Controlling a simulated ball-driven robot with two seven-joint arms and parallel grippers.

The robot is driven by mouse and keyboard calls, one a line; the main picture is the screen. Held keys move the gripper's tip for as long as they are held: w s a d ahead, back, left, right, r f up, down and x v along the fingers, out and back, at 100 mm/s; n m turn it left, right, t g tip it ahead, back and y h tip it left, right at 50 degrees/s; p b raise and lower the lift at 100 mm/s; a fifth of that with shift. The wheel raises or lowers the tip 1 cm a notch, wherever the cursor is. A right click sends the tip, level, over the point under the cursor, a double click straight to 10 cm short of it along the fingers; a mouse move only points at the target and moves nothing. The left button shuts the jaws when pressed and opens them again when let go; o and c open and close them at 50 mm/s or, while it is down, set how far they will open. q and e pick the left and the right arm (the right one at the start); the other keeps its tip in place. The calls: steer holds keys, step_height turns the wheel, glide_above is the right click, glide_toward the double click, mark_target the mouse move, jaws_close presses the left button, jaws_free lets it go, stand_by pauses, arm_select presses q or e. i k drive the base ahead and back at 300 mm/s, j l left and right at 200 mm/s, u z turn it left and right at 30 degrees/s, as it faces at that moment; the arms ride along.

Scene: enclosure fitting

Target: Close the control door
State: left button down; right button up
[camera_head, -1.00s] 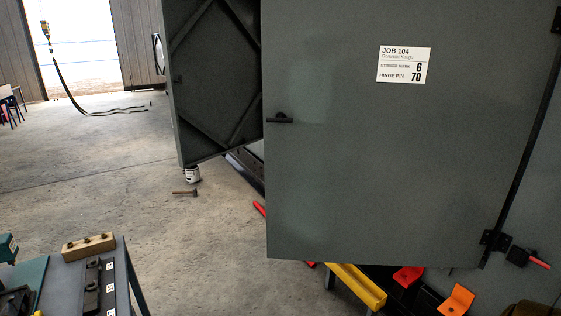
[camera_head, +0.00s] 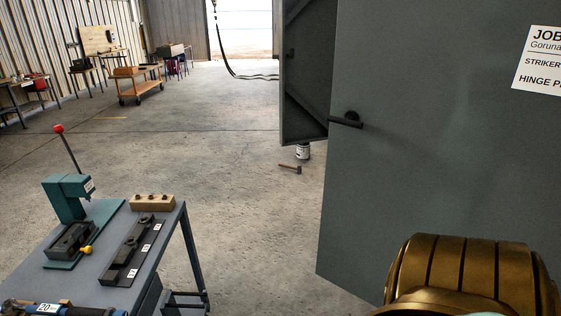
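A large grey-green door (camera_head: 420,150) fills the right side of the view and stands open. It has a dark handle (camera_head: 346,119) near its left edge and a white job label (camera_head: 540,62) cut off by the frame. A second grey door with diagonal braces (camera_head: 305,85) stands open behind it; I cannot tell from these frames which is the control door. A brass-coloured ribbed part, likely of my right arm, shows at the lower right in front of the door. Neither gripper's fingers are in view.
A grey workbench (camera_head: 165,262) at the lower left holds a green press (camera_head: 68,198), a wooden block (camera_head: 152,203) and a dark rail (camera_head: 133,250). A hammer (camera_head: 290,168) and a white can (camera_head: 303,151) are on the floor.

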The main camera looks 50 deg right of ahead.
mark_target(458, 103)
steer(key=l+u, duration=0.25)
steer(key=u, duration=0.15)
steer(key=l+u, duration=0.2)
steer(key=u, duration=0.15)
steer(key=l+u, duration=0.25)
steer(key=u, duration=0.15)
steer(key=l+z, duration=0.25)
steer(key=i+l+z, duration=0.15)
steer(key=z, duration=1.5)
